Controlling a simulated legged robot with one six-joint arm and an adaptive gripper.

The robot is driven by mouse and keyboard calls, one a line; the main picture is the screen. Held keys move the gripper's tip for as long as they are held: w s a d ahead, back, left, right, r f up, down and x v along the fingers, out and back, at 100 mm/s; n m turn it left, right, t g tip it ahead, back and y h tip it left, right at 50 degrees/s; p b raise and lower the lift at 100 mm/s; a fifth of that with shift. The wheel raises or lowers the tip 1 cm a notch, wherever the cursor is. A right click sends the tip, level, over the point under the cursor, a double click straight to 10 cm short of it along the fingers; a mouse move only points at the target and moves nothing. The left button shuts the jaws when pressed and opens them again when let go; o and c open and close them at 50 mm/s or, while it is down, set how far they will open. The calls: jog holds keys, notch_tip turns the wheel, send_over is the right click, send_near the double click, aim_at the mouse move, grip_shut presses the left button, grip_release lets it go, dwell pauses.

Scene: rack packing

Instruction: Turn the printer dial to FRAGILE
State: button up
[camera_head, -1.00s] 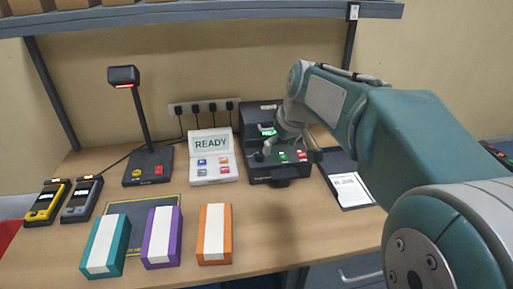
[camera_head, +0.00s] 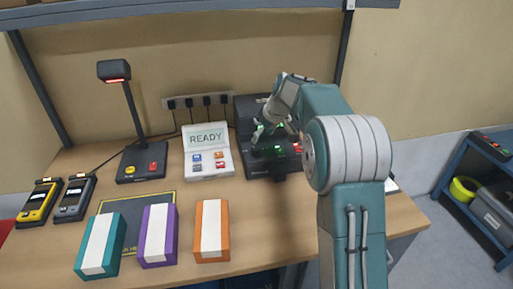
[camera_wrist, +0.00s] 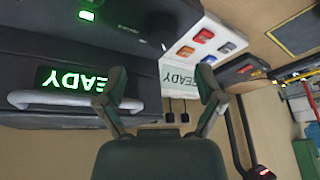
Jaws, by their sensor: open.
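The black label printer (camera_head: 246,106) stands at the back of the bench, partly hidden behind my arm. In the wrist view its dark body (camera_wrist: 35,125) fills the left side, with a lit green READY screen (camera_wrist: 72,82) upside down. A dark round knob, seemingly the dial (camera_wrist: 158,24), is at the top middle; I cannot read its setting. My gripper (camera_wrist: 162,85) is open, its two fingers apart with nothing between them, pointing toward the knob. In the head view my gripper (camera_head: 264,131) is over the printer's left front; contact with the dial cannot be seen.
A white READY console (camera_head: 207,160) with coloured buttons stands just left of the printer. A scanner stand (camera_head: 140,162) is further left. Teal (camera_head: 100,245), purple (camera_head: 158,236) and orange (camera_head: 211,232) boxes lie in front. A shelf (camera_head: 180,14) spans above. The bench's right front is clear.

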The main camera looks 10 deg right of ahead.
aim_at(256, 148)
jog(key=x, duration=0.6)
jog(key=shift+a+f, duration=0.1)
jog(key=shift+f, duration=0.15)
jog(key=c, duration=1.2)
